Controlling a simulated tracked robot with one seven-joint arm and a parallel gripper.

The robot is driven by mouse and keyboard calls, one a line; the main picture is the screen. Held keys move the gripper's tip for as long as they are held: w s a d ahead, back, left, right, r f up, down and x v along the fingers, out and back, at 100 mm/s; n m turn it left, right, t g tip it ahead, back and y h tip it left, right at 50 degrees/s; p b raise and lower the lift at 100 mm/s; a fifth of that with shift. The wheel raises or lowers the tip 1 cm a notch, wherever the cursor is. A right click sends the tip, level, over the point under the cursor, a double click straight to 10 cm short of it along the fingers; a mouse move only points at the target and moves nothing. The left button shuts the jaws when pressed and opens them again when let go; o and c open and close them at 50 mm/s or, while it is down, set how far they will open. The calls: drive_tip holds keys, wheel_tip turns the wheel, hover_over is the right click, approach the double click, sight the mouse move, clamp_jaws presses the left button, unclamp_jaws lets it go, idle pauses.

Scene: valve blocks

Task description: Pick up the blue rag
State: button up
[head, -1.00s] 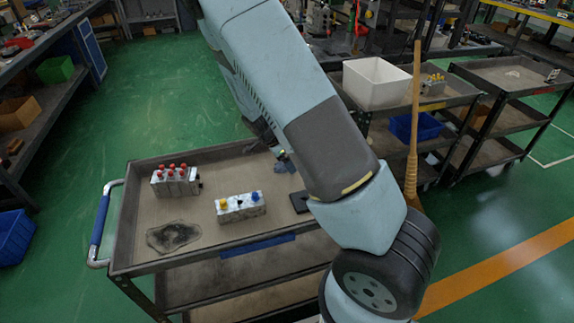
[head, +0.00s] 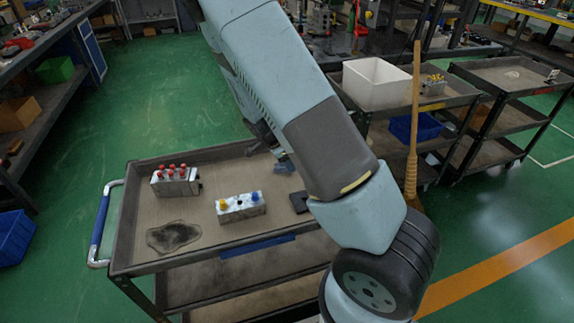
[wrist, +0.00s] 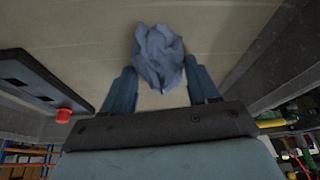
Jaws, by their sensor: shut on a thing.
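The blue rag (wrist: 158,57) is a crumpled grey-blue cloth in the wrist view, bunched between the two fingers of my gripper (wrist: 163,84). The gripper is shut on it, with the cloth sticking out past the fingertips. In the head view a small part of the rag (head: 284,165) shows beside my arm, over the right part of the cart's top tray (head: 215,165). My arm hides most of the gripper there. I cannot tell whether the cloth still touches the tray.
A valve block with red knobs (head: 175,181), a block with yellow and blue knobs (head: 241,207), a dark stain (head: 174,236) and a dark flat item (head: 299,202) are on the tray. A raised rim surrounds it. A broom (head: 412,130) stands right of my arm.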

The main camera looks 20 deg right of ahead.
drive_tip(key=shift+r, duration=0.5)
wheel_tip(320, 180, up, 3)
drive_tip(key=shift+s+a+f, duration=0.1)
drive_tip(key=shift+f, duration=0.1)
drive_tip(key=s+a+r, duration=0.3)
drive_tip(key=s+r, duration=0.6)
drive_tip(key=s, duration=0.4)
drive_tip(key=shift+a+r, duration=0.2)
drive_tip(key=shift+a, duration=0.15)
drive_tip(key=shift+s, duration=0.1)
